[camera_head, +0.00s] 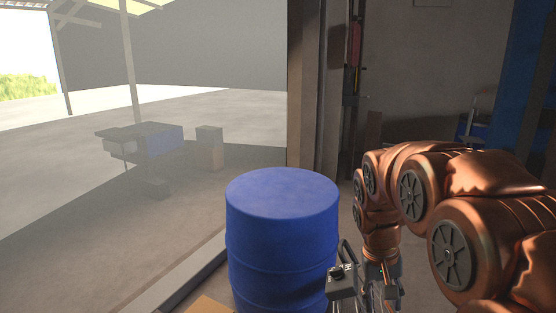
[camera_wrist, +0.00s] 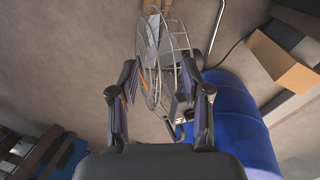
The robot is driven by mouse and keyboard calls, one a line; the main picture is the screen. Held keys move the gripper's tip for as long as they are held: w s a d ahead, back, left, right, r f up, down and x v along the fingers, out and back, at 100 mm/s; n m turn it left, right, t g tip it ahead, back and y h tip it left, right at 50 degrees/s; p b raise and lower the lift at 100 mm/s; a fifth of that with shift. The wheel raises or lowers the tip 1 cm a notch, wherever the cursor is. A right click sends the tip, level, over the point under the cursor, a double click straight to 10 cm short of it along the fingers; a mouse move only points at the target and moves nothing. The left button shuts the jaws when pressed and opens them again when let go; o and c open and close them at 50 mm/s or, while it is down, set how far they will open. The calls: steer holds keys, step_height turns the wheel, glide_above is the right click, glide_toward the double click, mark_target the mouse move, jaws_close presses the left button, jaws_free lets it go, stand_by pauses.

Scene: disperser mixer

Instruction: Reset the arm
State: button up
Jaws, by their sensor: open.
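My copper-coloured arm reaches in from the right in the head view and bends down beside a blue drum. My gripper (camera_head: 380,288) points down at the lower edge of that view, just right of the drum. In the wrist view my gripper (camera_wrist: 159,82) has its two dark fingers spread apart, with nothing held between them. A round wire guard (camera_wrist: 168,50) shows beyond and between the fingers. I cannot tell how far below the fingertips it is.
The blue drum (camera_head: 282,235) stands close to my arm, and in the wrist view it (camera_wrist: 235,115) is at the right. A grey control box (camera_head: 341,283) with a handle sits beside it. An open cardboard box (camera_wrist: 280,62) lies on the floor. A wall post (camera_head: 309,90) rises behind.

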steer(key=s+a+f+n+g+y, duration=0.1)
steer(key=s+a+f, duration=0.1)
steer(key=s, duration=1.2)
steer(key=s+a+f+g+y, duration=0.1)
steer(key=s+a+f, duration=0.1)
steer(key=s, duration=1.1)
steer(key=s+p+v, duration=0.2)
steer(key=p+v, duration=0.6)
steer(key=s+r+p+v, duration=0.1)
steer(key=p+v, duration=0.7)
steer(key=v, duration=0.1)
steer(key=shift+t+p, duration=0.3)
steer(key=shift+t, duration=0.1)
steer(key=shift+f, duration=0.1)
steer(key=shift+c, duration=0.6)
